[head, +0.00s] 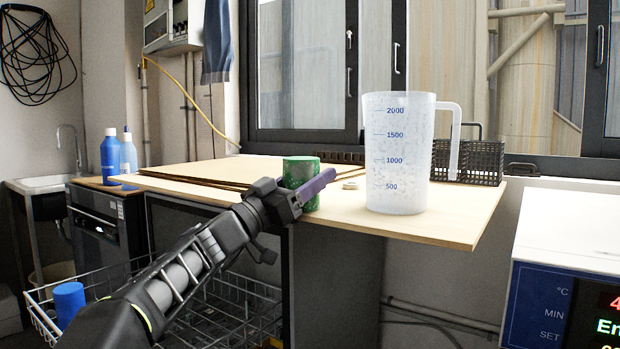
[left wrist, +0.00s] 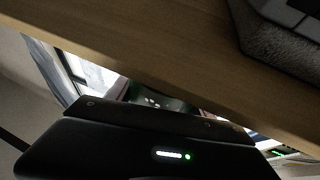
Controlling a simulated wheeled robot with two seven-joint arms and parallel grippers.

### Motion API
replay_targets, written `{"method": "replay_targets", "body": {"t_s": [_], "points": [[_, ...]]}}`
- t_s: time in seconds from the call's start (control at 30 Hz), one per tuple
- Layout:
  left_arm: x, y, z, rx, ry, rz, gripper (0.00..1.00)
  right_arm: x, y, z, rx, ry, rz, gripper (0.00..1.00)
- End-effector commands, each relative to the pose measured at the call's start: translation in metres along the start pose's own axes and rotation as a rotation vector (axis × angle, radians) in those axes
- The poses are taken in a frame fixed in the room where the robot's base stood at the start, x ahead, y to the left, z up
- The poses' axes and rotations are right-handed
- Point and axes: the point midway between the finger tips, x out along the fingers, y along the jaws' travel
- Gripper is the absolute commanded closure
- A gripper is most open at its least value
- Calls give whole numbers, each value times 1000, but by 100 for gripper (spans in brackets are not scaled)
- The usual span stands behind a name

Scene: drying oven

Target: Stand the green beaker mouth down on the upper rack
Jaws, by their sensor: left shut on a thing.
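The green beaker (head: 300,172) is at the front edge of the wooden worktop. My left gripper (head: 316,189) is shut on it, with a purple finger across its lower front. The beaker looks roughly upright; I cannot tell which end is its mouth, or whether it touches the worktop. In the left wrist view, only a dark green patch (left wrist: 168,102) shows behind the black gripper body. A white wire rack (head: 262,290) is below left, partly hidden by my arm; I cannot tell whether it is the upper one. My right gripper is not in view.
A large translucent measuring jug (head: 398,150) stands right of the beaker on the worktop (head: 455,212). A black wire basket (head: 480,165) is behind it. A blue beaker (head: 69,302) sits in the rack's left part. An instrument with a display (head: 570,260) is at right.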

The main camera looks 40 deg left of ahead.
Motion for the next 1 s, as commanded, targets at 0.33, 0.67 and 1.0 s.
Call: {"method": "replay_targets", "body": {"t_s": [0.33, 0.67, 1.0], "points": [[-1, 0, 3, 1, 0, 0, 88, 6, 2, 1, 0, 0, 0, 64], [-1, 0, 2, 0, 0, 0, 14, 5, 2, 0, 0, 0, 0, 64], [-3, 0, 2, 1, 0, 0, 14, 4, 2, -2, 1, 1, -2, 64]]}}
